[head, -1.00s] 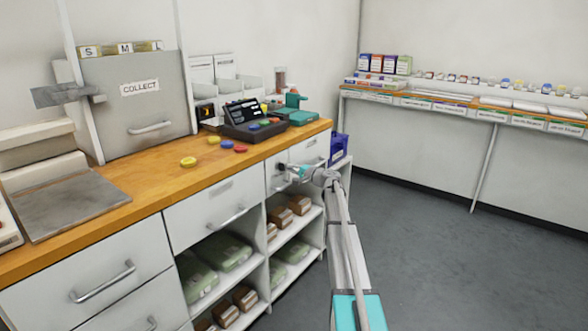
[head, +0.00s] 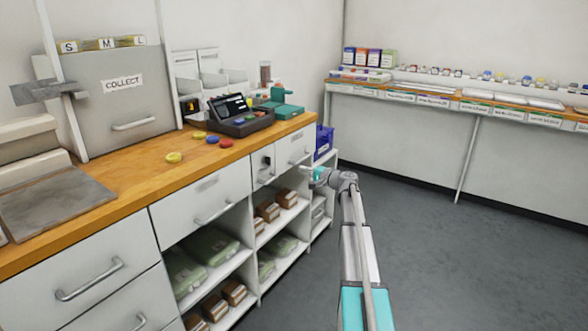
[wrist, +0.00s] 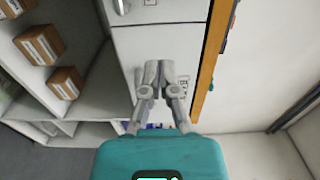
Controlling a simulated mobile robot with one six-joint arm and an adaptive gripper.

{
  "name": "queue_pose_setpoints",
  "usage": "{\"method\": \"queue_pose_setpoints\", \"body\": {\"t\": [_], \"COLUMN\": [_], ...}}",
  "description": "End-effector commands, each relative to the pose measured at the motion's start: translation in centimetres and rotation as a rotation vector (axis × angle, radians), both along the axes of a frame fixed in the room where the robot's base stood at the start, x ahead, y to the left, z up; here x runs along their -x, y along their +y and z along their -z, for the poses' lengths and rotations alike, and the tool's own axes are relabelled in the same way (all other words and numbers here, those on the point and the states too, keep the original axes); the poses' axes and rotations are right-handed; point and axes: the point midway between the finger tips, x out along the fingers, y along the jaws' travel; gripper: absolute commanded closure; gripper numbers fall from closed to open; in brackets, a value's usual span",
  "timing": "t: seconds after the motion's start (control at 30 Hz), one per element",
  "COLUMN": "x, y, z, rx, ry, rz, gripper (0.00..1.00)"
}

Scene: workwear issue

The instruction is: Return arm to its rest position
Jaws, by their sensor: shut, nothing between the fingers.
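My arm reaches up from the bottom of the head view toward the drawers under the wooden counter. My gripper (head: 312,181) is small there, in front of the cabinet's right end. In the wrist view my gripper (wrist: 158,70) has its fingers together, with nothing between them. Behind the fingers in that view is a white drawer front (wrist: 160,50). Whether the fingertips touch it I cannot tell.
The wooden counter (head: 110,205) carries coloured discs (head: 212,139) and a dark terminal (head: 235,115). Open shelves below hold brown boxes (head: 268,211) and green packs (head: 210,243). A blue bin (head: 323,142) stands past the cabinet. Grey floor (head: 450,260) to the right is clear.

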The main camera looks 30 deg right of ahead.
Motion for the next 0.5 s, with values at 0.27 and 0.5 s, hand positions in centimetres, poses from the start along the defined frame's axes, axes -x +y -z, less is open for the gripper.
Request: {"method": "queue_pose_setpoints", "body": {"t": [0.27,0.5], "x": [1.01,0.98], "y": [-0.49,-0.44], "z": [0.00,0.00], "rx": [0.000,0.000], "ry": [0.000,0.000], "rz": [0.000,-0.001], "gripper": [1.00,1.00]}}
